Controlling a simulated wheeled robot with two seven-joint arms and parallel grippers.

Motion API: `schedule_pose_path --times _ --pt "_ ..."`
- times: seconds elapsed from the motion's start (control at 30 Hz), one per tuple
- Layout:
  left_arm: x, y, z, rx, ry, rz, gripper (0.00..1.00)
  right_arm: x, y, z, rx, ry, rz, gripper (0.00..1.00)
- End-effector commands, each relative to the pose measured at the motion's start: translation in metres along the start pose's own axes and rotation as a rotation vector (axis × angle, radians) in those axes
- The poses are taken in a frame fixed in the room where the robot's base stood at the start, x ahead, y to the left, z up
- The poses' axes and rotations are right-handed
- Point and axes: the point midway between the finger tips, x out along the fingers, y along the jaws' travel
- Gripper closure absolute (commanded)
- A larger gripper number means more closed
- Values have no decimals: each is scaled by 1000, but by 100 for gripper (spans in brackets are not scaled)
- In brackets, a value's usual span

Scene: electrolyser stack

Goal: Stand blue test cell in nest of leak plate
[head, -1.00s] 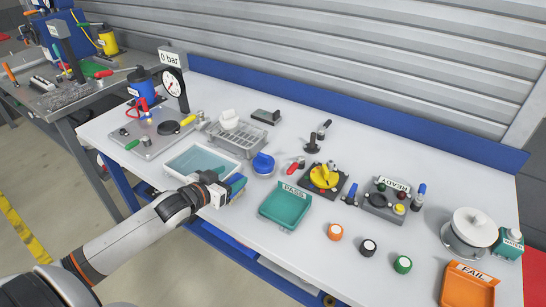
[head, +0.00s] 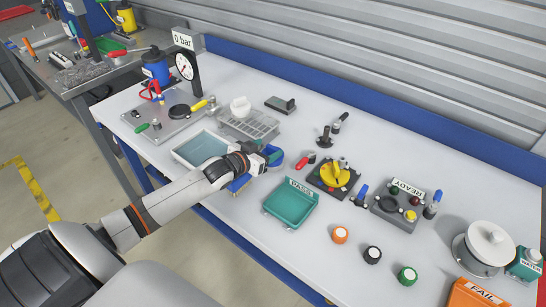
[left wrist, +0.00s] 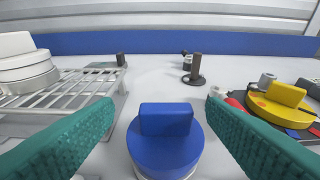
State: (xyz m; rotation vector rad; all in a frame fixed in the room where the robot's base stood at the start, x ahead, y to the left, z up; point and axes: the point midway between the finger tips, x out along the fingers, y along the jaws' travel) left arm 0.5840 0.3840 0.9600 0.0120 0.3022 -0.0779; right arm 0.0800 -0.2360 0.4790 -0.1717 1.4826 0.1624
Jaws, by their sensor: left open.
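The blue test cell (left wrist: 166,140) is a round piece with a raised block grip on its blue top. It stands on the bench, and in the head view (head: 277,157) my gripper partly hides it. My left gripper (head: 267,156) is open at the cell. In the left wrist view its teal fingers (left wrist: 160,135) lie on either side of the cell, with gaps showing. The leak plate (head: 165,131) is a grey plate at the bench's left, carrying a dark disc (head: 179,111), a red-handled part and a gauge reading 0 bar. I cannot tell which part is the nest.
A wire rack (head: 262,126) with a white cell (head: 240,106) stands behind my gripper. A blue-lined tray (head: 202,148) lies left. The green PASS tray (head: 290,206) and yellow-knob fixture (head: 333,175) are to the right. Knobs stand along the front.

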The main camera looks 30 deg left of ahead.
Motion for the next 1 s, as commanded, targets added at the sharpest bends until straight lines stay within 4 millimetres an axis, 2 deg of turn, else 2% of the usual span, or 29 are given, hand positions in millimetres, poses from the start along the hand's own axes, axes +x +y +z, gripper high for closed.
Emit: schedule_pose_path --times 0.13,0.4,0.7,0.77,1.0 --pt "15 -3 2 -3 -2 0 35 -6 -2 9 0 -13 -3 16" --pt "47 -5 -2 0 -2 0 35 -12 -2 8 0 -12 -3 16" --pt "51 -5 -3 0 -1 0 35 -12 -2 7 0 -10 -2 16" --pt "51 -5 -3 0 0 0 41 -12 -2 6 0 -9 -2 16" --pt "51 -5 -3 0 0 0 80 -12 -2 5 0 -7 -2 16"
